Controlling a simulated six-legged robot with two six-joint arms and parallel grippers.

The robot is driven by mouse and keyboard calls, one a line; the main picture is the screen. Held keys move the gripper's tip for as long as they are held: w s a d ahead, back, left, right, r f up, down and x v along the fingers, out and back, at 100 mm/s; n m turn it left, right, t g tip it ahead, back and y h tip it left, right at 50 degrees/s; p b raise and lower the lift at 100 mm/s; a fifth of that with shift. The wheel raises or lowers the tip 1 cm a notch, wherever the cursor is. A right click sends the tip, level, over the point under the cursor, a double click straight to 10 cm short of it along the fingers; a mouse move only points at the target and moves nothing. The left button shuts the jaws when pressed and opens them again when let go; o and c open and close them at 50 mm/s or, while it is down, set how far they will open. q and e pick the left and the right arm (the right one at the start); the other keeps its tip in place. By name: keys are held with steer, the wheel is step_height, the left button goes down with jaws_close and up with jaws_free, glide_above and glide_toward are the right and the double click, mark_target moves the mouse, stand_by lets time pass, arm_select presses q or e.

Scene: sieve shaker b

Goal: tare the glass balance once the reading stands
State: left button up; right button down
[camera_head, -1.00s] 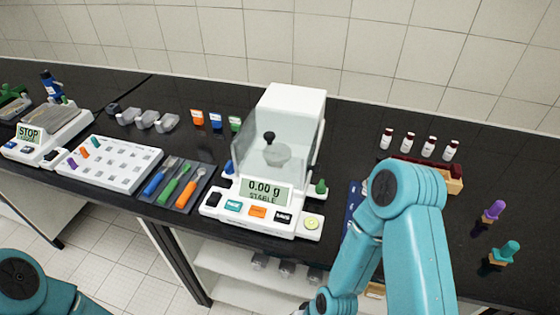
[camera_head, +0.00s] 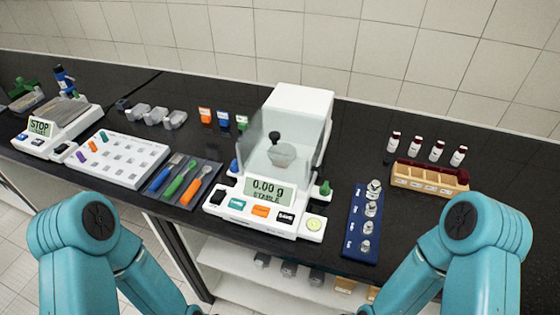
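The glass balance (camera_head: 284,160) stands in the middle of the bench, a white body with clear draft-shield walls. Its display (camera_head: 268,188) reads 0.00 g with STABLE below. A row of keys runs along its front: a black key (camera_head: 218,196), a teal key (camera_head: 238,204), an orange key (camera_head: 261,210) and a dark key (camera_head: 286,217). My two grippers are below the picture, out of view.
A blue strip of weights (camera_head: 363,228) lies right of the balance, with a wooden vial box (camera_head: 430,178) beyond. Left are a tool tray (camera_head: 183,182), a white sample plate (camera_head: 118,158) and a second balance (camera_head: 57,127) showing STOP.

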arm_select(q)
steer(key=shift+w, duration=0.1)
jaws_close()
stand_by(1.8)
